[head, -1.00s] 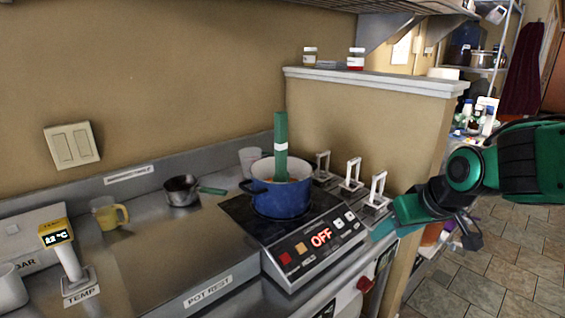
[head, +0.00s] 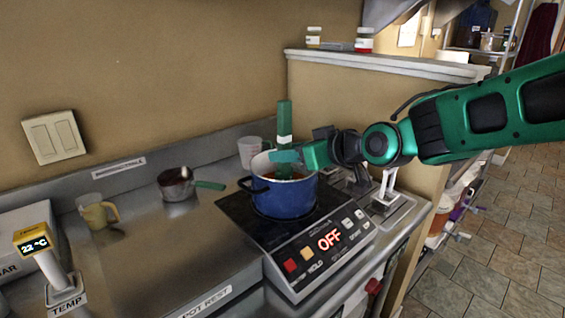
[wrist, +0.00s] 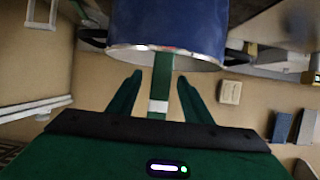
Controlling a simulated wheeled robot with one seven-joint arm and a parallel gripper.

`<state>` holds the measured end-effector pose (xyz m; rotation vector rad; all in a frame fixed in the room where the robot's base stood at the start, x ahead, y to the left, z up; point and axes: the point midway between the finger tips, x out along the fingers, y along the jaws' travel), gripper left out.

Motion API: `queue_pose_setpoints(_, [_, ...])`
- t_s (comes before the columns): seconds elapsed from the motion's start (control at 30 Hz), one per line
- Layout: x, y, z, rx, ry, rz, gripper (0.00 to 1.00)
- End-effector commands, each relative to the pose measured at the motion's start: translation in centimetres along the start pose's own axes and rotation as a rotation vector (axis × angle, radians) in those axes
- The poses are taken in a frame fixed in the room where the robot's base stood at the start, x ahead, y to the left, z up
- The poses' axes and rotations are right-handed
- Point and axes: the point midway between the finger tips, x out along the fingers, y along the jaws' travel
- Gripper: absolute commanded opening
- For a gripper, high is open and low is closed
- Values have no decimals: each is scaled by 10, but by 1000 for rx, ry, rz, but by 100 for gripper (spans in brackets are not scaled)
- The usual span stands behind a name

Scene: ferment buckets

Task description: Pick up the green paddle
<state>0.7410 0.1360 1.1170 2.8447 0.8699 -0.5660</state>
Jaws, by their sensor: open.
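The green paddle (head: 284,122) stands upright in the blue pot (head: 284,197), with a white band on its handle; its lower end is hidden in the pot. The pot sits on the black cooktop, whose display reads OFF. My gripper (head: 285,157) is beside the handle just above the pot rim. In the wrist view the paddle (wrist: 162,75) lies between the two open green fingers of my gripper (wrist: 157,85), with a gap on each side. The pot (wrist: 168,25) shows at the top of that view.
A small saucepan (head: 177,185) with a green handle, a yellow mug (head: 98,213) and a temperature probe (head: 60,272) are at left. A clear cup (head: 249,152) stands behind the pot. A half wall (head: 390,64) rises behind my arm.

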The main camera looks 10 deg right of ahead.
Motion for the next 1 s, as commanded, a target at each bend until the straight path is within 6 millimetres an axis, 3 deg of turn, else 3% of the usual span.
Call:
queue_pose_setpoints(0.27, [16,1,0,0,-2,2,45])
queue_pose_setpoints(0.6, [56,0,-2,1,-2,2,45])
queue_pose_setpoints(0.9, [60,0,-2,1,-1,3,45])
queue_pose_setpoints(0.93, [60,0,-2,1,-1,3,43])
queue_pose_setpoints(1.0, [60,0,-2,1,-1,3,26])
